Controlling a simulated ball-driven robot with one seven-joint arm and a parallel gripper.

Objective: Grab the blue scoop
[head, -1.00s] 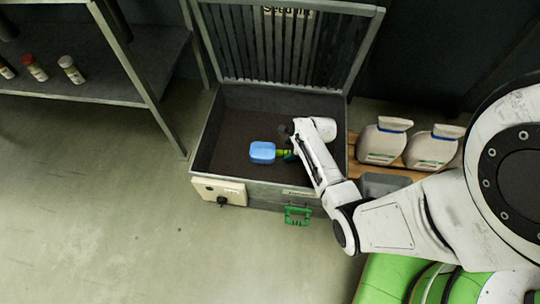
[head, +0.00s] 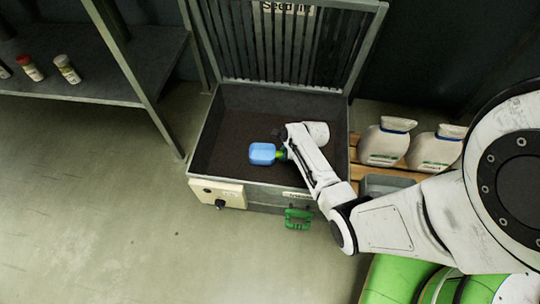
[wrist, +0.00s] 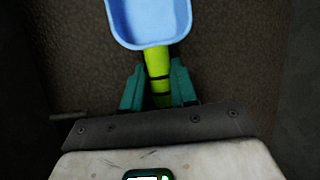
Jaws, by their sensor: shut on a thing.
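The blue scoop (head: 262,153) has a light blue pan and a yellow-green handle. It is inside the open hopper box, over the dark brown contents (head: 235,118). In the wrist view the scoop's pan (wrist: 150,20) is at the top, and its handle runs down between the green fingers. My gripper (wrist: 158,88) is shut on the handle, with one finger on each side. In the head view my gripper (head: 281,154) is at the scoop's right, partly hidden by my wrist. I cannot tell whether the scoop touches the contents.
The box has metal walls (head: 203,135) and a raised slatted lid (head: 270,45). A control box with a black knob (head: 218,193) is on its front. White jugs (head: 384,142) stand on a pallet at the right. A shelf with small bottles (head: 67,68) is at the left.

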